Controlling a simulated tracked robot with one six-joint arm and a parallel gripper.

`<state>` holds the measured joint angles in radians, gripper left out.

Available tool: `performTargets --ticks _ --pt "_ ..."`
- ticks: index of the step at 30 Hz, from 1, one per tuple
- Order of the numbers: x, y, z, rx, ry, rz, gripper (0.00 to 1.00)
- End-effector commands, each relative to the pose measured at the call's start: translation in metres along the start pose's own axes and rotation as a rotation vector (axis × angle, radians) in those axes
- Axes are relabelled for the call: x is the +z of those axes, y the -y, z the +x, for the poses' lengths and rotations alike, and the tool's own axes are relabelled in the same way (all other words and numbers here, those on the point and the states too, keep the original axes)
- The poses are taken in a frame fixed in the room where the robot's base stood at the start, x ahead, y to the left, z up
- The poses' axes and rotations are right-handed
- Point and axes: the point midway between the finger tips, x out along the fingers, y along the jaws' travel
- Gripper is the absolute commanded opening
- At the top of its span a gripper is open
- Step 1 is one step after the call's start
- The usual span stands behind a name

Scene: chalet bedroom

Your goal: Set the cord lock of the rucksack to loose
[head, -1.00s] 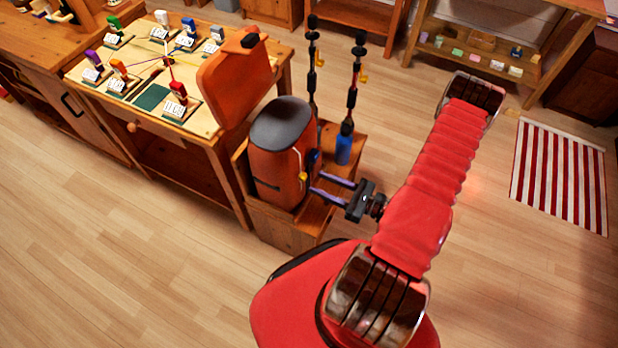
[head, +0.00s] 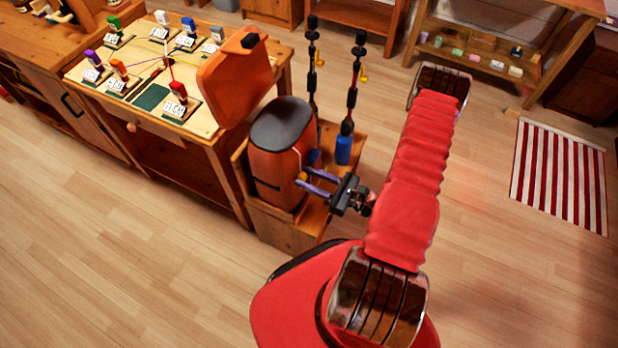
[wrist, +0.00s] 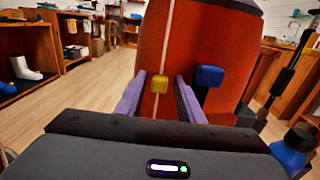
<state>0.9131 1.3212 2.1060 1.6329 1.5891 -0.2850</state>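The rucksack (head: 277,165) is an orange-brown upright pack with a dark grey top, standing on a wooden stand. In the wrist view its orange side (wrist: 205,42) fills the middle, with a pale cord (wrist: 166,45) running down it. A yellow block (wrist: 159,84), seemingly the cord lock, sits on this cord. A blue block (wrist: 209,75) is to its right. My gripper (head: 303,179) is at the rucksack's right side. Its two purple fingers (wrist: 161,80) are apart, one on each side of the yellow block, with gaps visible. I cannot tell how deep the fingertips reach.
A blue bottle (head: 344,146) and two dark poles (head: 351,90) stand close behind the rucksack. An orange board (head: 232,85) rises beside it at a table (head: 215,150) with several coloured pieces. A striped rug (head: 558,175) lies right. Floor at left is clear.

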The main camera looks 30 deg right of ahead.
Motion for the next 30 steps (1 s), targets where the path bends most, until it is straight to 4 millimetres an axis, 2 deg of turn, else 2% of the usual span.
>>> performTargets --ticks 2,14,30 --pt "0.0000 0.0000 -0.0001 0.000 0.000 0.000 0.28" --pt "0.0000 0.0000 -0.0001 0.000 0.000 0.000 0.00" --pt "-0.0053 0.0026 -0.0027 -0.008 0.000 0.000 0.00"
